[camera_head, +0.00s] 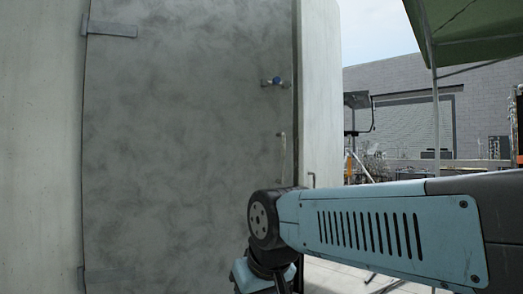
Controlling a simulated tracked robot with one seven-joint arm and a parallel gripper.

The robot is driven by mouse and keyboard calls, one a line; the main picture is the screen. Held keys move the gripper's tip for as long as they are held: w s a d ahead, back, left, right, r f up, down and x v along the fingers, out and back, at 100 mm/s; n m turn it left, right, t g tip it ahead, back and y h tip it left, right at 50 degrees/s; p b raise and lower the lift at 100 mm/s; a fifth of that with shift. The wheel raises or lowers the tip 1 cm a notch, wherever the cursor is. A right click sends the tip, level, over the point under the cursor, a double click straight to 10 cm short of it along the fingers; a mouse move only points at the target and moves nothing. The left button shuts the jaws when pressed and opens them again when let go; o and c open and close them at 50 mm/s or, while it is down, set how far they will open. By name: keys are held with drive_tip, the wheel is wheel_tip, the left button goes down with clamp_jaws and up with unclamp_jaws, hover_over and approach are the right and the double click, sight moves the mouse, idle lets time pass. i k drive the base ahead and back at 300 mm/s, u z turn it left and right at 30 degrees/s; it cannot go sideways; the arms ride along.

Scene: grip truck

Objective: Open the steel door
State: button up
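The steel door (180,140) is a tall, mottled grey panel that fills the left and middle of the head view. Its hinge straps show on the left side, an upper hinge (110,29) and a lower hinge (98,279). A latch with a blue knob (275,81) sits high near the right edge. A vertical pull handle (281,157) is below it. A dark line runs along the door's right edge; whether the door is fully shut cannot be told. My blue and black arm reaches in from the right, its wrist bending down below the handle. My gripper is out of view.
A pale door frame (320,90) stands right of the door, with a pale wall (40,150) to the left. Beyond on the right are a green canopy (470,30) on a pole (435,110), a lamp on a stand (358,101) and a grey brick building (400,125).

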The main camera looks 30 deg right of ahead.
sight(183, 121)
drive_tip(key=i, duration=0.9)
drive_tip(key=z, duration=0.05)
